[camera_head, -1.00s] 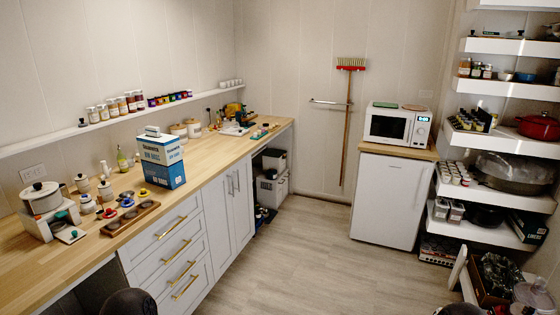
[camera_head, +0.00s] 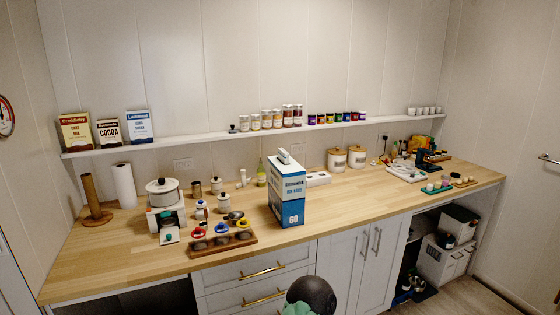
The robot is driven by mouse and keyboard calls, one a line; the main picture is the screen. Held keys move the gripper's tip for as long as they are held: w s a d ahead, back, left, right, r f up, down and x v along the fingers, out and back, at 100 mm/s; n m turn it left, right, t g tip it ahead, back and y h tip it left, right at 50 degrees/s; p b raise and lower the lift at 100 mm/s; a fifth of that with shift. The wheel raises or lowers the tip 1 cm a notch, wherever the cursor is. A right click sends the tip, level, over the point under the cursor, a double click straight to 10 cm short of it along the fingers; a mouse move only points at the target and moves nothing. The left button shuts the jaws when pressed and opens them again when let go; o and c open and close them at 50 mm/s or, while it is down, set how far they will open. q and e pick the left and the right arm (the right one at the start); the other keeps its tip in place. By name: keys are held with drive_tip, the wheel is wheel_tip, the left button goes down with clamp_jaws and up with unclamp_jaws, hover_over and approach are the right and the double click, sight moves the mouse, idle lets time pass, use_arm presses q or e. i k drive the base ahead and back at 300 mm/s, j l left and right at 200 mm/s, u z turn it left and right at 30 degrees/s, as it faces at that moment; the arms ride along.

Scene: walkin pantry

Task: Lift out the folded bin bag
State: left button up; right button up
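A blue and white bin bag box (camera_head: 288,196) stands upright on the wooden counter, near its front edge. Its printed front shows the number 60. A pale folded piece (camera_head: 284,156) with a dark edge sticks up from the top of the box; it looks like the folded bin bag, but it is small here. Neither of my grippers shows in the head view. A dark rounded part at the bottom middle seems to be part of my arm, with no fingers visible.
Left of the box, a wooden tray (camera_head: 224,244) holds small colourful items, with jars and a white pot (camera_head: 162,192) behind. White canisters (camera_head: 337,159) stand behind right. The counter (camera_head: 370,194) is clear right of the box. A shelf (camera_head: 220,135) runs along the wall.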

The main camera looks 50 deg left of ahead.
sight(282, 155)
drive_tip(key=i+u, duration=0.3)
drive_tip(key=u, duration=0.15)
drive_tip(key=i+u, duration=0.55)
drive_tip(key=u, duration=0.3)
drive_tip(key=i+l+u, duration=0.25)
drive_tip(key=u, duration=0.15)
drive_tip(key=i+l+u, duration=0.2)
drive_tip(key=u, duration=0.25)
drive_tip(key=l, duration=0.1)
